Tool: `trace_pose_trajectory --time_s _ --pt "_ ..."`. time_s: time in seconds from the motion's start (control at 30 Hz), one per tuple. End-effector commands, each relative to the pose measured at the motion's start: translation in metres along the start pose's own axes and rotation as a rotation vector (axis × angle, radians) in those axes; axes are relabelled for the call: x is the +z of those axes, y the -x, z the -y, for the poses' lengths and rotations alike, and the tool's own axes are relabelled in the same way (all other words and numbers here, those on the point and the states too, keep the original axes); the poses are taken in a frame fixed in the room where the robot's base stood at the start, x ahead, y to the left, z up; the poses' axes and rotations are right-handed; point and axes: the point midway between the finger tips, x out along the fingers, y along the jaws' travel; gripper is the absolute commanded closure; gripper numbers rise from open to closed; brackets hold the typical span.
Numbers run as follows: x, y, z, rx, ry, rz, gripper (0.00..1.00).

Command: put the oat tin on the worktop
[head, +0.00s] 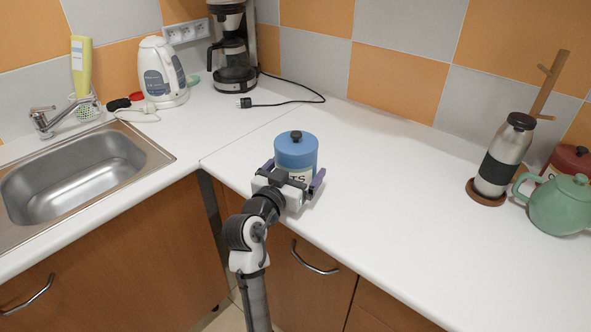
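My gripper (296,172) is around the tin from the near side, with a purple finger against each side. It looks shut on the tin. The gripper hides the tin's base, so I cannot tell whether it touches the worktop.
A steel flask (504,155) on a brown coaster, a green teapot (562,205) and a dark red tin (568,160) stand at the right. A coffee maker (233,55), its cable and a kettle (160,72) are at the back. The middle worktop is clear.

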Motion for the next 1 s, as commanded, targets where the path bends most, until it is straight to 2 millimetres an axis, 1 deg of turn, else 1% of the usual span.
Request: trace_pose_trajectory --time_s 0.2,0.33,0.47,0.7,0.8,0.9,1.0 --pt "-0.001 0.000 0.000 0.000 0.000 0.000 0.00" --pt "-0.004 0.001 0.000 -0.001 0.000 0.000 0.00" --pt "0.000 0.022 0.001 -0.003 0.000 -0.002 0.00" --pt "0.000 0.076 0.001 -0.005 0.001 -0.002 0.00" --pt "0.000 0.094 0.001 -0.004 -0.001 0.000 0.00" --pt "-0.001 0.108 0.001 -0.003 0.000 -0.001 0.00" --pt "-0.002 0.116 0.000 -0.001 0.000 -0.001 0.00"
